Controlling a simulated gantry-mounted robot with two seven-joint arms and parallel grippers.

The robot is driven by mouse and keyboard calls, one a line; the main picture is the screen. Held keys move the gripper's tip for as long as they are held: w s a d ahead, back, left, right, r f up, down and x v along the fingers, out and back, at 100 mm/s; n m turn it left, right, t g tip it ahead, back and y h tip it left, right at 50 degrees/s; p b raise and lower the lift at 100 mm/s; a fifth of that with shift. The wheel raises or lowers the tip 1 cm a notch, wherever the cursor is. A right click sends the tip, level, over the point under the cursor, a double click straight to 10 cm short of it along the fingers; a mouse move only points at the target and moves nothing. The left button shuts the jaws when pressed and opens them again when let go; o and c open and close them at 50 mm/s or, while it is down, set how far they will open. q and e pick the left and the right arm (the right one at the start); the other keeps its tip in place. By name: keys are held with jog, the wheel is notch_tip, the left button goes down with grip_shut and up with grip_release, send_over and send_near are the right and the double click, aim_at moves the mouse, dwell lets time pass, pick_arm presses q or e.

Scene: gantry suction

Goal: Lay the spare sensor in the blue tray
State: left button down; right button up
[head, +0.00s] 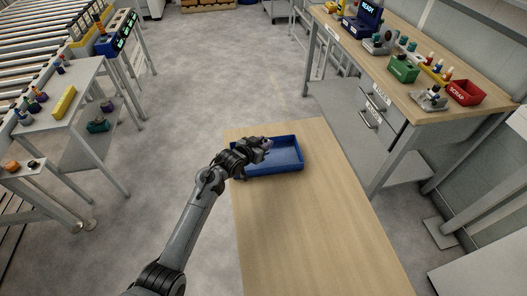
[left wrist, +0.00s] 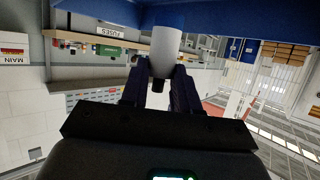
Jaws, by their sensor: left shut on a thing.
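My left gripper (head: 264,146) is over the left part of the tray in the head view. In the left wrist view, my left gripper (left wrist: 160,88) is shut on a pale grey cylinder with a dark end, the spare sensor (left wrist: 165,52). The sensor is mostly hidden by the gripper in the head view. I cannot tell whether it touches the tray floor. My right gripper is not in view.
The wooden table (head: 300,225) is bare in front of the tray. A workbench (head: 405,95) at the right holds a green bin (head: 403,70) and a red bin (head: 466,92). A grey stand (head: 75,105) with small parts is at the left.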

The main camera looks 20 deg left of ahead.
pick_arm(q)
jog(key=shift+f+b, duration=0.45)
jog(key=shift+f, duration=1.5)
jog(key=shift+f, duration=0.15)
jog(key=c, duration=0.8)
grip_release()
